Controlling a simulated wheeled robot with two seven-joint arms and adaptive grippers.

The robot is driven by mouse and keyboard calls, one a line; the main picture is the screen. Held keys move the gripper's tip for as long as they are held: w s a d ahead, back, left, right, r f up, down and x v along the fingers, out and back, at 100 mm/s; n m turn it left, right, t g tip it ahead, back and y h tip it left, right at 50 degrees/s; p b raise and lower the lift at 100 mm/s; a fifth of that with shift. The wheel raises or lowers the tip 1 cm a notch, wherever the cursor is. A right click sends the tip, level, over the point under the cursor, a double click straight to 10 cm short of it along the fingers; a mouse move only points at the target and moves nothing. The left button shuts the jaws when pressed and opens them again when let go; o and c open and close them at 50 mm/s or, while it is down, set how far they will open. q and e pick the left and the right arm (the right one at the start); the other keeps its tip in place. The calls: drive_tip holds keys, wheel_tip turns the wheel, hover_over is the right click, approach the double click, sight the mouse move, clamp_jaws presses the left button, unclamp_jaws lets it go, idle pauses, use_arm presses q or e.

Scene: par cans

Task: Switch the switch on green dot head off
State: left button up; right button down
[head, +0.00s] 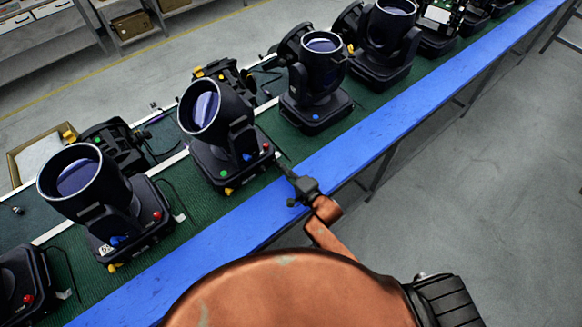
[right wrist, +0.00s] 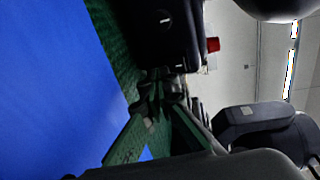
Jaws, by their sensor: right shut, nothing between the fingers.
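The green dot head is a black par can (head: 204,112) on a black base, standing on the green conveyor in the middle of the head view. A small green dot (head: 223,173) marks its base. The base's near right side carries a red knob (head: 266,146), which also shows in the right wrist view (right wrist: 212,44), and a blue knob (head: 247,157). My right gripper (head: 283,166) is shut and empty, its tips beside the base's near right corner. In the right wrist view its fingers (right wrist: 168,90) point at the dark base; contact is unclear. My left gripper is out of view.
Another par can (head: 85,185) stands to the left and one (head: 318,70) to the right, with several more along the conveyor. A blue rail (head: 345,140) runs along its near edge. Cables lie between the bases. The grey floor (head: 480,170) at right is clear.

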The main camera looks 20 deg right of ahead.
drive_tip(key=shift+a, duration=0.25)
drive_tip(key=shift+s+d, duration=0.15)
drive_tip(key=shift+s, duration=0.15)
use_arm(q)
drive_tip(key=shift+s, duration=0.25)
use_arm(e)
drive_tip(key=v, duration=1.1)
drive_tip(key=shift+s+d, duration=0.1)
drive_tip(key=shift+d, duration=0.1)
